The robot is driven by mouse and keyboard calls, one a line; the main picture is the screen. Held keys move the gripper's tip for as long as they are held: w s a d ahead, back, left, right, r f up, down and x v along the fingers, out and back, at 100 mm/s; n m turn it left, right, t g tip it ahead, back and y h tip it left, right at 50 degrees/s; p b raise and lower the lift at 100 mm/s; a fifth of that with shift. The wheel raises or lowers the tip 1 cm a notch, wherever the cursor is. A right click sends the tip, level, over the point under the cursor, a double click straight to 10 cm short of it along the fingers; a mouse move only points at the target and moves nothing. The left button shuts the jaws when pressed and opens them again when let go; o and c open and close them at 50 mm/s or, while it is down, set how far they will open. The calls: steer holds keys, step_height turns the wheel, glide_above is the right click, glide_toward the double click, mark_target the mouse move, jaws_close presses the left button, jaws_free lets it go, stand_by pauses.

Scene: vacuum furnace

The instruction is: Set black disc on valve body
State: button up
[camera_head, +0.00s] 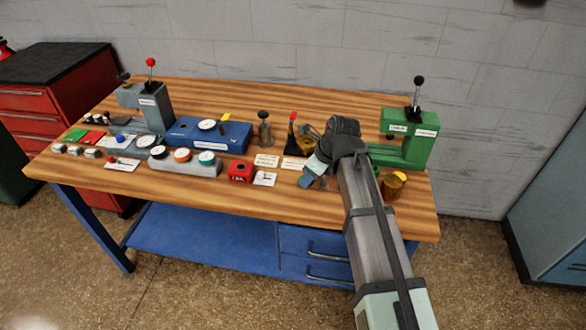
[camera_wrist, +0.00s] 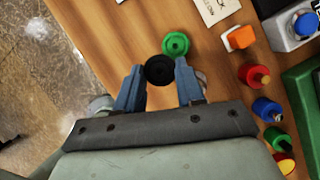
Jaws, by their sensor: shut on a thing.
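My gripper (camera_wrist: 160,76) is shut on the black disc (camera_wrist: 159,69), which sits between its two blue fingertips in the wrist view. The gap in height between disc and green piece cannot be judged. In the head view my gripper (camera_head: 311,176) is over the right half of the bench, left of the green press. The disc cannot be made out there.
The green press (camera_head: 408,146) stands at the right, with a brass cup (camera_head: 393,185) in front. A red box (camera_head: 241,171) and a blue case (camera_head: 208,134) are to the left. Red (camera_wrist: 254,76) and blue (camera_wrist: 266,109) knobbed pieces line the wrist view's right. The wooden bench (camera_head: 225,192) has clear room along its front.

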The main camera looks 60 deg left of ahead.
steer(key=w+d, duration=0.1)
steer(key=d, duration=0.1)
steer(key=w+d, duration=0.1)
steer(key=d, duration=0.2)
steer(key=w+d, duration=0.1)
steer(key=d, duration=0.2)
steer(key=shift+w+d, duration=0.35)
steer(key=shift+w, duration=0.05)
steer(key=shift+w+a+r, duration=0.15)
steer(key=shift+w+a, duration=0.1)
steer(key=shift+a, duration=0.05)
step_height(320, 180, up, 3)
glide_above(306, 143)
steer(key=d, duration=0.1)
steer(key=shift+w+d+r, duration=0.1)
steer(key=shift+w+r, duration=0.05)
steer(key=shift+w, duration=0.15)
steer(key=shift+f, duration=1.1)
steer(key=shift+f, duration=1)
steer(key=o, duration=0.8)
steer(key=shift+r, duration=0.1)
